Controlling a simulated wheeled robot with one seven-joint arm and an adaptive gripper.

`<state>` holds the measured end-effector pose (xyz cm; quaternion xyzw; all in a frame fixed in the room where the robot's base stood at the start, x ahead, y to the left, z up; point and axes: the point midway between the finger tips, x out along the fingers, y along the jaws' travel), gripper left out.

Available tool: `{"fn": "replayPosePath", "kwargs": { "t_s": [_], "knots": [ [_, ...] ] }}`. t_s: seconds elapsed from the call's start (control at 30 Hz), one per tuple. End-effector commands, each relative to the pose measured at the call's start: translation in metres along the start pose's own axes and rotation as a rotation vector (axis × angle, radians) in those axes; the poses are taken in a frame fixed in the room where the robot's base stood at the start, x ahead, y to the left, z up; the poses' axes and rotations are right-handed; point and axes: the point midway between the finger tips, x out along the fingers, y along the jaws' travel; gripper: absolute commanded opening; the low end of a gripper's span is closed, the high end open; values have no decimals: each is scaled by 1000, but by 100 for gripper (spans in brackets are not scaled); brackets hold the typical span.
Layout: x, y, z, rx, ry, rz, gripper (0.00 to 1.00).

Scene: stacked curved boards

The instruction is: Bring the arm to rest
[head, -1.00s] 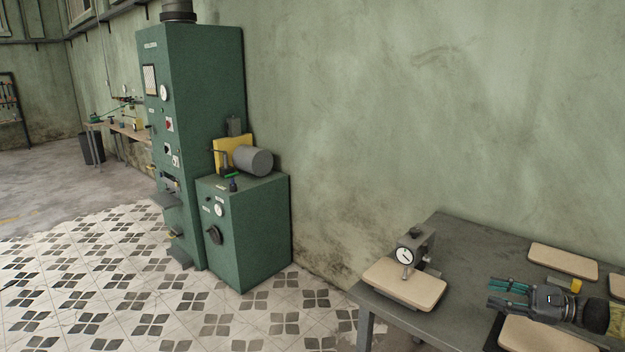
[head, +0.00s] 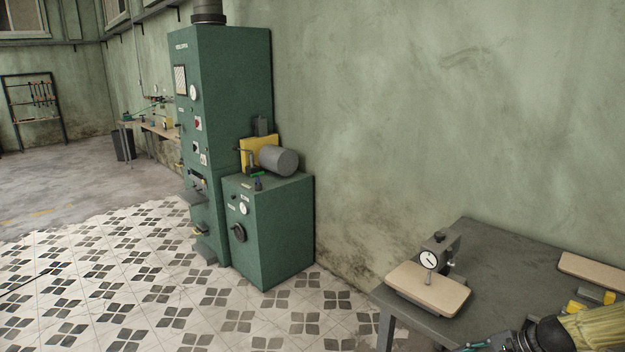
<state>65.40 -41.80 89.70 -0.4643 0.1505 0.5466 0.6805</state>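My gripper (head: 485,347) is at the bottom right of the head view, in front of the grey table. Only its rear part shows; its fingers are cut off by the lower edge, so I cannot see whether it is open or holds anything. My arm (head: 590,330) enters from the right edge behind it. A tan curved board (head: 440,295) lies under the dial gauge (head: 430,260) on the table. Another tan board (head: 595,270) lies at the right edge of the view.
The grey table (head: 500,250) stands against the green wall. Small yellow blocks (head: 576,307) sit near my arm. A tall green machine (head: 225,130) and a lower green cabinet (head: 275,240) stand to the left. The tiled floor (head: 130,270) at the left is clear.

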Motion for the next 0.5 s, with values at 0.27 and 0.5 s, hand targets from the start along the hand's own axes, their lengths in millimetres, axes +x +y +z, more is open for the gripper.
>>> {"fn": "replayPosePath", "kwargs": {
  "t_s": [0.27, 0.5],
  "knots": [
    [52, 62, 7, -168, 126, 180, 35],
    [87, 121, 19, -337, 203, 326, 35]
  ]
}}
